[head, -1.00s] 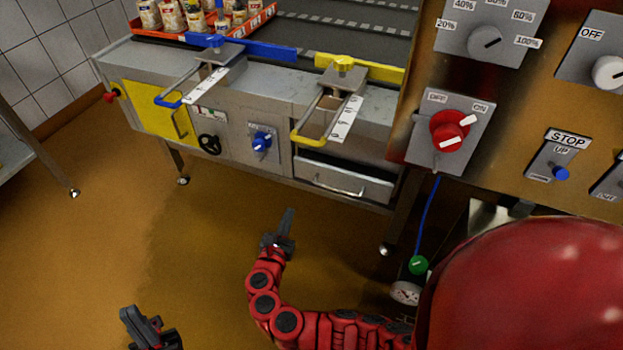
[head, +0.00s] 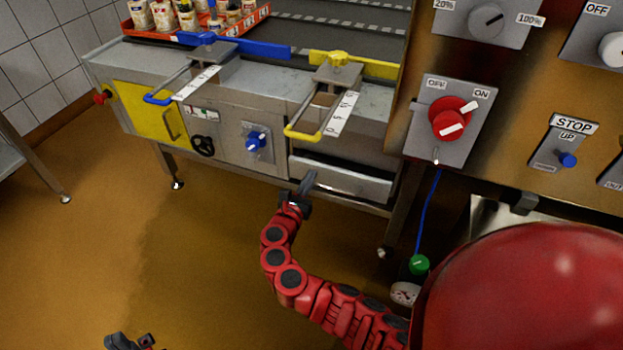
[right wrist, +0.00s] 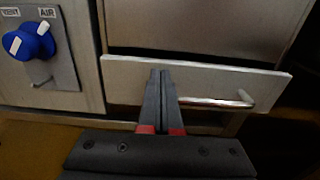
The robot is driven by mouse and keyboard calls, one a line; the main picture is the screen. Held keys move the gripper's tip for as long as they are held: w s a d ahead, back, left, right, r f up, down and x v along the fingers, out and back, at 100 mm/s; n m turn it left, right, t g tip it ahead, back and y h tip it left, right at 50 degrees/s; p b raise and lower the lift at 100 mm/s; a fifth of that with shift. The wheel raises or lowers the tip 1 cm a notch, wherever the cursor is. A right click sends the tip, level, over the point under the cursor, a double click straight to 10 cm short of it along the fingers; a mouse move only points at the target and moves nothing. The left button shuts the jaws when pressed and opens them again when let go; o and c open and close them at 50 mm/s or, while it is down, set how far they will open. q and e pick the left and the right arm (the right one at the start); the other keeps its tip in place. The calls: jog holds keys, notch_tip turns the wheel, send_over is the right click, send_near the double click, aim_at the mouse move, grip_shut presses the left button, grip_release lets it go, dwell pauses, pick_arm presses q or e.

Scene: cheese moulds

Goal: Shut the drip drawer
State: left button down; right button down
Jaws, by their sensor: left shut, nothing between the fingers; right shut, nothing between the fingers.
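The drip drawer (head: 345,182) is a grey metal front low on the machine, below a dark opening. It stands out a little from the body, and its bar handle (right wrist: 240,101) shows in the right wrist view. My right gripper (head: 309,180) is shut and empty, pointing at the left part of the drawer front. In the right wrist view its fingertips (right wrist: 160,74) overlap the drawer front (right wrist: 205,79), left of the handle's middle. I cannot tell whether they touch it. My left gripper (head: 130,342) is low at the bottom edge, partly cut off, shut and away from the drawer.
Left of the drawer are a blue knob (head: 256,141), a black handwheel (head: 203,146) and a yellow panel (head: 155,112). Above it is a yellow-handled guide (head: 305,134). A control panel (head: 490,95) stands close at the right. The floor in front is open.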

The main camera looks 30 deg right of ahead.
aim_at(315, 167)
jog(key=shift+w+d, duration=0.4)
jog(key=shift+d, duration=0.15)
jog(key=x, duration=0.4)
jog(key=shift+a+r, duration=0.15)
jog(key=shift+w+d, duration=0.2)
jog(key=shift+d, duration=0.15)
jog(key=shift+r, duration=0.1)
jog(key=shift+s+p, duration=0.1)
jog(key=shift+p, duration=0.2)
